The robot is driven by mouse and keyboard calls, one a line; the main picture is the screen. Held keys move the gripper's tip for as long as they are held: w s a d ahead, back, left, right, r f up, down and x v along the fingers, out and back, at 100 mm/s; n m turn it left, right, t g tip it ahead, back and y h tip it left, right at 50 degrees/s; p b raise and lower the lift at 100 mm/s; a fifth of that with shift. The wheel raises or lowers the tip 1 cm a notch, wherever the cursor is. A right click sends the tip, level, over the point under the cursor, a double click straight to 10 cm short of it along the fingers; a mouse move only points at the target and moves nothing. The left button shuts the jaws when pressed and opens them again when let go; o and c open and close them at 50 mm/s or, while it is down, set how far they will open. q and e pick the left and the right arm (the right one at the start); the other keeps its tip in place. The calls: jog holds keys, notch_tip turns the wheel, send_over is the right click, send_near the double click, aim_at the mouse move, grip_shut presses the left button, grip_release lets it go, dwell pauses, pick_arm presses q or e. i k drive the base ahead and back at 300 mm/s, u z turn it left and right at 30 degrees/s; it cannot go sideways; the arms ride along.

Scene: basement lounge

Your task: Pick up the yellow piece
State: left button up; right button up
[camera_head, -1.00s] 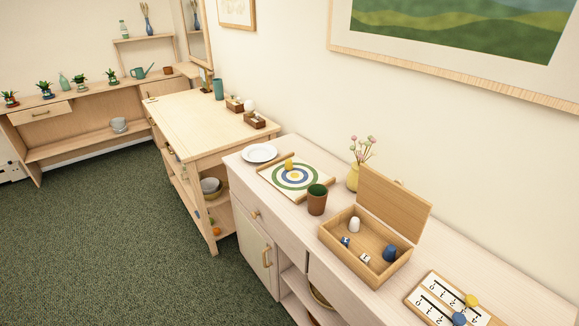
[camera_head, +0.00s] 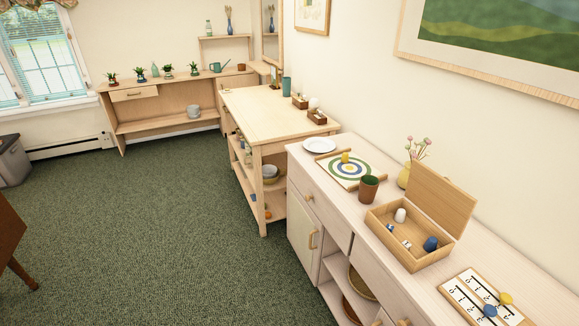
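A yellow piece (camera_head: 346,157) stands on the round target board (camera_head: 332,173) on the pale sideboard, behind the brown cup. Another yellow piece (camera_head: 505,298) lies on the white score board (camera_head: 461,291) at the lower right, close to a blue piece (camera_head: 490,310). The open wooden box (camera_head: 407,258) between them holds a white piece (camera_head: 400,215), a dark blue piece (camera_head: 430,244) and small dice (camera_head: 407,244). Neither of my grippers shows in the view.
Green carpet (camera_head: 165,230) lies open at the left.

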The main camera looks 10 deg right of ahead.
aim_at(345, 158)
jog(key=u, duration=0.65)
jog(key=k, duration=0.9)
jog(key=u, duration=0.4)
jog(key=i, duration=1.4)
jog(key=z, duration=1.25)
jog(key=i, duration=1.1)
jog(key=z, duration=1.2)
